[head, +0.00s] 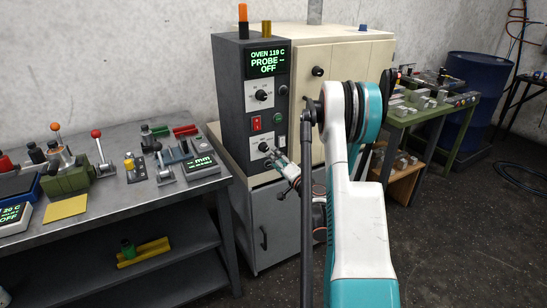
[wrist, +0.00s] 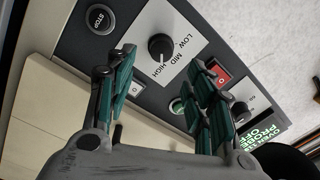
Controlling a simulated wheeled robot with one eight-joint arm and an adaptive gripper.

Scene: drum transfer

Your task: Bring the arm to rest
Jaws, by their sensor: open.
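My gripper (head: 281,160) is in front of the lower part of the oven's dark control panel (head: 232,90). In the wrist view my gripper (wrist: 162,66) is open, its green-padded fingers apart and nothing seen between them but the panel. The black selector knob (wrist: 161,47), marked LOW, MID and HIGH, lies just beyond the fingertips; I cannot tell whether they touch the panel. My white and teal arm reaches forward through the middle right of the head view, hiding part of the oven's cream door (head: 300,75).
The oven display (head: 267,61) reads 119 C, probe blank, OFF. A red switch (wrist: 218,72) and a STOP button (wrist: 100,18) are near the fingers. A cluttered grey bench (head: 110,205) stands left; a green bench (head: 425,113) and blue drum (head: 480,80) stand right.

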